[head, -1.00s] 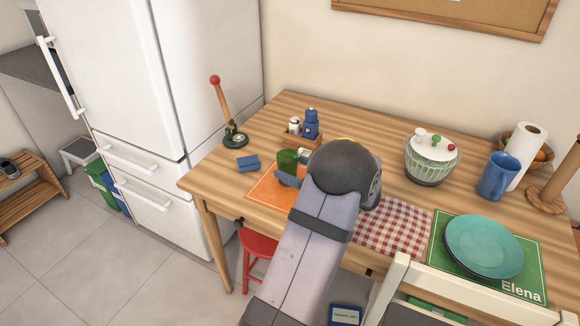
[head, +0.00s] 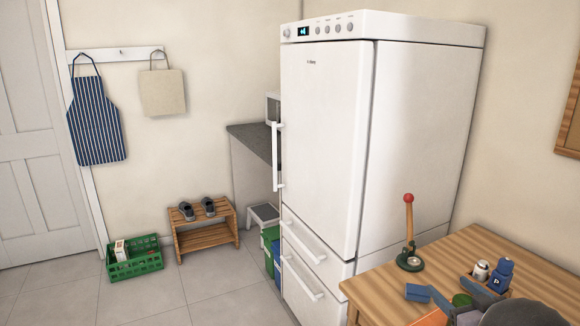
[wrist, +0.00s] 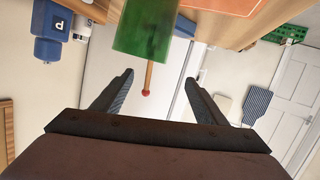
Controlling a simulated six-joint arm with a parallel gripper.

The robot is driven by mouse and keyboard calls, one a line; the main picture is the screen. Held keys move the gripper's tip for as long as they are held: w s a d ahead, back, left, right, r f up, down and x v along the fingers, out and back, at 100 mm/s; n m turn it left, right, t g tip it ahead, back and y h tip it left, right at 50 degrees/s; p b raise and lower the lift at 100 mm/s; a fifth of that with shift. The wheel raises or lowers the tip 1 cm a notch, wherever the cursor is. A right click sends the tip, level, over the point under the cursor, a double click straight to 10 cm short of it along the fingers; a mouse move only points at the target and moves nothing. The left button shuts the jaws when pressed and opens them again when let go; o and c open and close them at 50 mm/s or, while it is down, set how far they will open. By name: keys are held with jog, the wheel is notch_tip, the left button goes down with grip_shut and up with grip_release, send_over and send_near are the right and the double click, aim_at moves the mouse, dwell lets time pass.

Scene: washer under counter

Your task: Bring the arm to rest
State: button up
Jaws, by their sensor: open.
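In the wrist view my gripper (wrist: 161,76) has its two dark fingers spread apart with nothing between them. A green, cup-like thing (wrist: 146,30) stands just beyond the fingertips, apart from them as far as I can tell. The wrist picture is turned upside down, with the wooden table (wrist: 229,35) at its top. In the head view only a dark rounded part of my arm (head: 525,313) shows at the bottom right, over the table. The fingers are not visible there.
The table holds a red-knobbed wooden lever (head: 409,232), a blue block (head: 418,293), a blue bottle (head: 501,276) and a white-capped shaker (head: 481,270). A white fridge (head: 325,140) stands beside it. A green crate (head: 135,263) and shoe rack (head: 205,233) are on the floor left.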

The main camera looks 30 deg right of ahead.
jog(key=w+a+f+g, duration=0.2)
jog(key=w+a+g, duration=0.1)
jog(key=w+a, duration=0.65)
jog(key=s+a+f+n+g+y, duration=0.1)
jog(key=a+f+g+y, duration=0.2)
jog(key=a, duration=1)
jog(key=s+a+f+g, duration=0.1)
jog(key=a+f+g, duration=0.35)
jog(key=a, duration=0.85)
jog(key=s+a+f+n+g+y, duration=0.2)
jog(key=s+a+f+g+y, duration=0.15)
jog(key=s+a, duration=1)
notch_tip(320, 180, up, 18)
jog(key=w+p, duration=0.1)
jog(key=p, duration=1.5)
jog(key=shift+w+a+p, duration=0.3)
jog(key=shift+w+a, duration=0.1)
jog(key=shift+a, duration=0.05)
jog(key=shift+h, duration=0.25)
